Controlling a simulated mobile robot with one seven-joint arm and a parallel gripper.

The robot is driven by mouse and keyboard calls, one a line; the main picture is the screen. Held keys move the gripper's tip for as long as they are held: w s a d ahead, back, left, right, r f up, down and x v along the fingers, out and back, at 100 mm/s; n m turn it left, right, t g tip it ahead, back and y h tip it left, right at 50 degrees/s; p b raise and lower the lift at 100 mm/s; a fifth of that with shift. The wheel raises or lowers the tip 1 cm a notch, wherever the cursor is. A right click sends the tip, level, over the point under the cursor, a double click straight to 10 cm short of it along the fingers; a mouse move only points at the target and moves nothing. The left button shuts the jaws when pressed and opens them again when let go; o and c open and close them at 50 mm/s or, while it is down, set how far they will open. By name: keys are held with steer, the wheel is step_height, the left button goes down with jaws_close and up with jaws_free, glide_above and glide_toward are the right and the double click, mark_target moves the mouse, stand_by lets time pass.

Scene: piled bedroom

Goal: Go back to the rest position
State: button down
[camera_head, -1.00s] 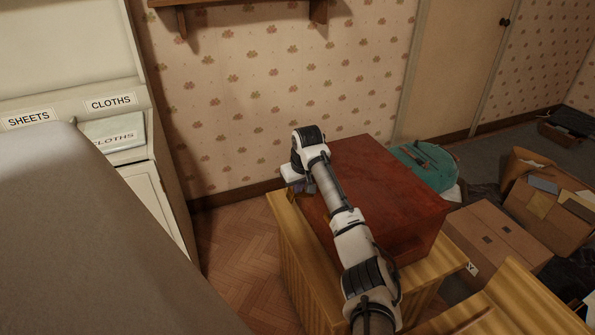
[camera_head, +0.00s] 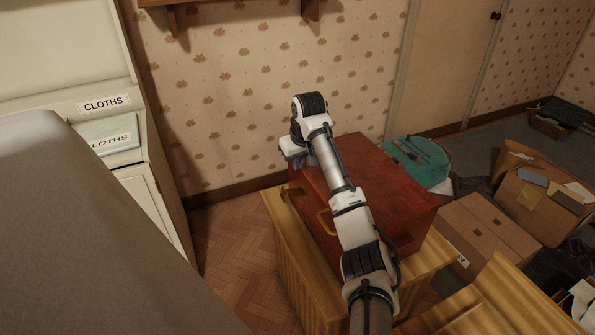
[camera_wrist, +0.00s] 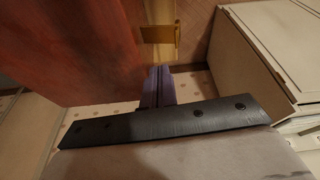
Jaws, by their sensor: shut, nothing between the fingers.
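My gripper (camera_head: 298,161) is at the far end of my arm, by the left far corner of a red-brown case (camera_head: 385,190). In the wrist view my gripper's purple fingers (camera_wrist: 158,84) are together with nothing between them. I cannot tell whether the fingers touch the case. In the head view the handle (camera_head: 326,222) is on the case's left side.
The case rests on a striped wooden piece of furniture (camera_head: 300,270). A cabinet labelled CLOTHS (camera_head: 150,200) stands left. Parquet floor (camera_head: 235,250) is clear between cabinet and case. A shelf (camera_head: 240,3) is on the wall.

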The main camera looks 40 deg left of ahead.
steer(key=shift+s+v, duration=0.15)
steer(key=shift+v, duration=0.8)
steer(key=shift+s+v, duration=0.15)
steer(key=shift+v, duration=0.8)
steer(key=shift+a, duration=0.1)
